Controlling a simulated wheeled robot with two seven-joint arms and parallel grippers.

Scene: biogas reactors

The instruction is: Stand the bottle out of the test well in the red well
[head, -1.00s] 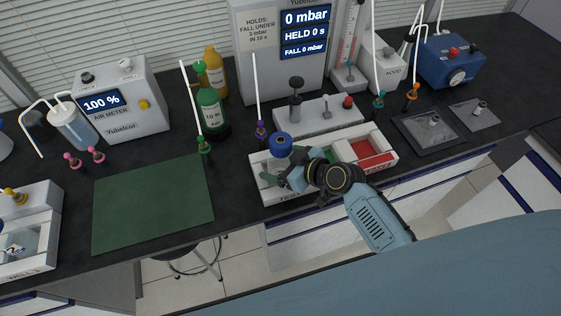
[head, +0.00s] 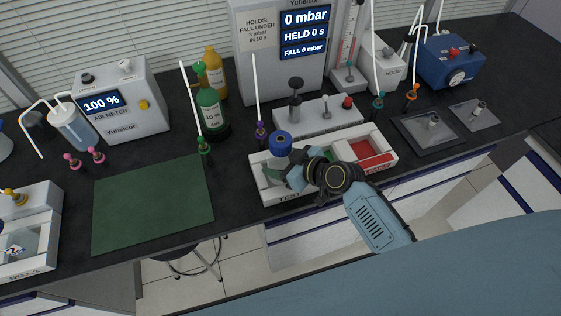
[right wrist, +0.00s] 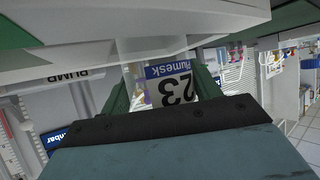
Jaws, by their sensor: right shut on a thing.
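The bottle with a blue cap (head: 281,144) stands at the left, TEST end of the white well rack (head: 289,197). My right gripper (head: 284,176) is shut on it from the front. In the right wrist view, the bottle's label (right wrist: 171,86), marked 23, sits between my two green fingers. The gripper hides the bottle's lower part, so I cannot tell how deep it sits in the test well. The red well (head: 373,153) is at the rack's right end and looks empty. My left gripper is not in view.
A green well (head: 327,154) lies between, partly behind my gripper. A grey pump block (head: 318,117) with a knob stands close behind the rack. A purple-fitted tube (head: 261,130) stands behind its left end. The green mat (head: 152,204) at left is clear.

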